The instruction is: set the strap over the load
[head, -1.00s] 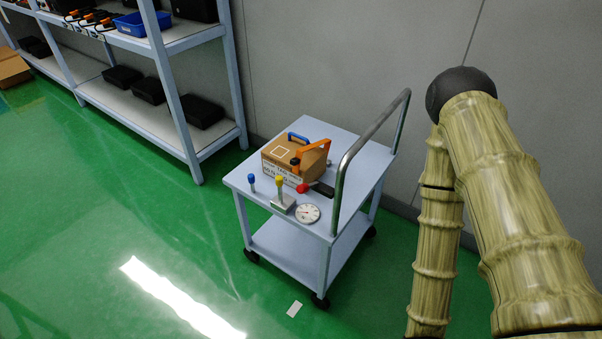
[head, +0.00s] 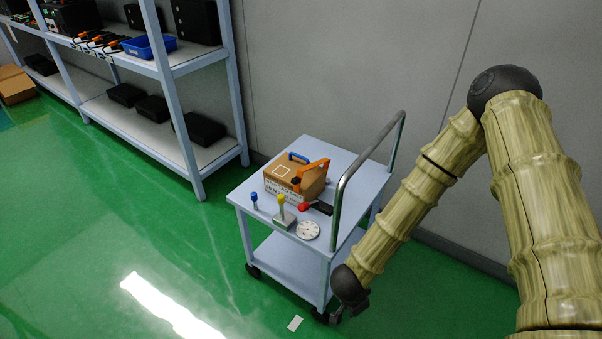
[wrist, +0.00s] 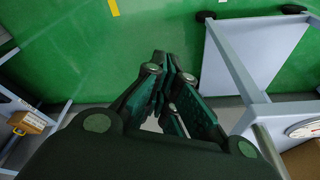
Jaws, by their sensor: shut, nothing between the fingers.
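The load looks to be a brown cardboard box (head: 280,184) with printed labels, standing on the top shelf of a pale blue cart (head: 262,229). An orange angled band (head: 314,167), which may be the strap, stands up over the right side of the box; I cannot tell how it is fixed. My gripper (head: 340,317) is low in front of the cart's near right corner, apart from the box. In the wrist view my gripper (wrist: 168,75) is shut and empty, with floor beyond it.
On the cart are a yellow-topped block (head: 284,219), a blue-topped peg (head: 254,201), a round dial (head: 308,230) and a red-ended black tool (head: 319,207). The cart's metal push rail (head: 343,190) rises at its right. A shelf rack (head: 181,125) stands left. Open floor lies left.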

